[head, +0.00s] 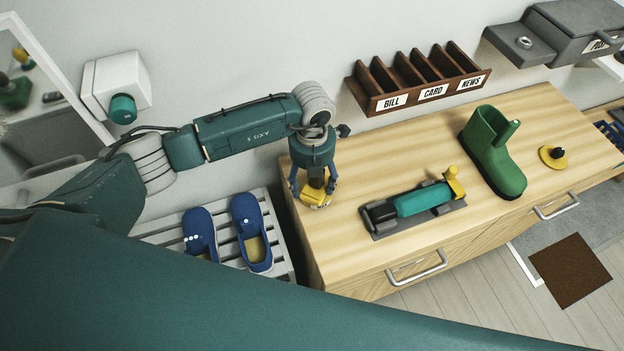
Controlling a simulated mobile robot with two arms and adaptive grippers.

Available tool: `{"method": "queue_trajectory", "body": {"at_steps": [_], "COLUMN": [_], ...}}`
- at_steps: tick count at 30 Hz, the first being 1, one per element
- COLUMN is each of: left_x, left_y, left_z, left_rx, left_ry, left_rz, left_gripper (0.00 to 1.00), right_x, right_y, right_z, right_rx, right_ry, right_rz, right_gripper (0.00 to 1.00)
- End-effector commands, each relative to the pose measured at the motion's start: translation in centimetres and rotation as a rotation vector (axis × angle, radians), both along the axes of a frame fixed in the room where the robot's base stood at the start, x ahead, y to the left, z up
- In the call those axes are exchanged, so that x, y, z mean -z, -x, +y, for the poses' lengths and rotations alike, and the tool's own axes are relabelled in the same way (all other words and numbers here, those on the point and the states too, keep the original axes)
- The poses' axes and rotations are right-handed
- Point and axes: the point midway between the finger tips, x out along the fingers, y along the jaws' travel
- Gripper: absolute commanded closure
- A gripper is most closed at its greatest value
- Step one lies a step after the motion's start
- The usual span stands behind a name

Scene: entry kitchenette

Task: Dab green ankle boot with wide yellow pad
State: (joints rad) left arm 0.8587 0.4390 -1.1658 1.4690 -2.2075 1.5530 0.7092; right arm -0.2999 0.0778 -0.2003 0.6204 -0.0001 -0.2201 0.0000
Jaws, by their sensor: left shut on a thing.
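The green ankle boot (488,150) stands upright on the wooden cabinet top, right of the middle in the head view. My left gripper (315,188) points down over the cabinet's left end, well to the left of the boot. It is shut on a yellow pad (317,200), which is low at the cabinet top; I cannot tell whether it touches the wood. The fingers hide its upper part. Another yellow pad (547,160), rounded with a dark knob, lies right of the boot. My right gripper is out of view.
A teal tool with a yellow end (420,200) lies on a dark tray (452,208) between my left gripper and the boot. A wooden letter rack (418,90) hangs on the wall behind. Blue shoes (247,230) rest on a slatted rack (222,238) at left.

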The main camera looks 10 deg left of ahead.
Motion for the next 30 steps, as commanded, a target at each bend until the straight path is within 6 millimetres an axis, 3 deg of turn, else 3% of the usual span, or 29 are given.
{"method": "queue_trajectory", "body": {"at_steps": [14,30], "left_x": [0.1,-4.2], "left_y": [0.2,0.1], "left_z": [0.0,0.0], "left_rx": [0.000,0.000], "left_ry": [-0.001,0.000], "left_rz": [0.004,0.001], "left_gripper": [0.55,0.55], "right_x": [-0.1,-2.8], "right_y": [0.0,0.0], "right_z": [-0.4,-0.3], "right_rx": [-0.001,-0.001], "right_ry": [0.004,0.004], "right_rz": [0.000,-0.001], "right_gripper": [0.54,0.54]}}
